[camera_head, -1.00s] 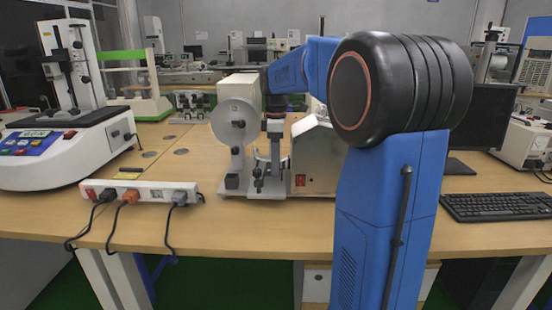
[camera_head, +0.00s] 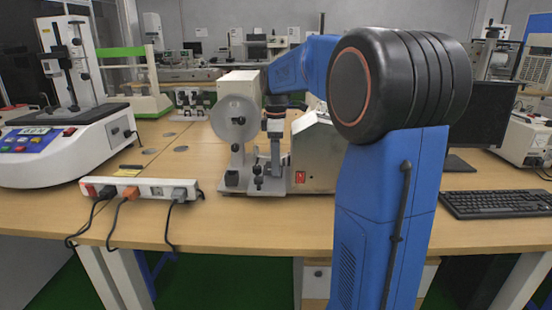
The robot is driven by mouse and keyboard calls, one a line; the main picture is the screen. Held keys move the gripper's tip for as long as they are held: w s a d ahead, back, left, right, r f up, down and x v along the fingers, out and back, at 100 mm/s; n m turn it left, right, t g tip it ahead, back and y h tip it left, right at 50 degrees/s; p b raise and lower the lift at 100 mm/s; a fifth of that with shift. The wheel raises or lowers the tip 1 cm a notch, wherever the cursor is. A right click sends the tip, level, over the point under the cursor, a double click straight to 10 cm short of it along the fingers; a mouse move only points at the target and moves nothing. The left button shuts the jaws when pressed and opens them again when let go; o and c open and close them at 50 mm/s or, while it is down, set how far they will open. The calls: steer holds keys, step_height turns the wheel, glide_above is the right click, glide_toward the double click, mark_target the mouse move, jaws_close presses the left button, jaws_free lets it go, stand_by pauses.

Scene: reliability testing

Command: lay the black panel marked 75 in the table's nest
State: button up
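The black panel marked 75 and the table's nest cannot be made out in this view. My blue arm reaches away from me to the left over the wooden table (camera_head: 300,232). My gripper (camera_head: 275,145) points down at the arm's far end, beside the grey-white testing machine with a round disc. It is small and merges with the machine's parts behind it. Whether its fingers are open, shut or holding something cannot be seen. My large black joint and blue link hide the table's centre right.
The testing machine (camera_head: 237,112) and a metal box with a red switch (camera_head: 315,160) stand close to my gripper. A power strip (camera_head: 140,188) with cables lies at the front left. A white instrument (camera_head: 65,150) stands at far left, a keyboard (camera_head: 495,204) at right.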

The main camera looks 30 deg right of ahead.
steer(key=shift+f, duration=0.3)
steer(key=shift+f, duration=0.3)
stand_by(0.3)
steer(key=shift+f, duration=0.25)
stand_by(0.5)
steer(key=o, duration=1.1)
steer(key=shift+r, duration=3.55)
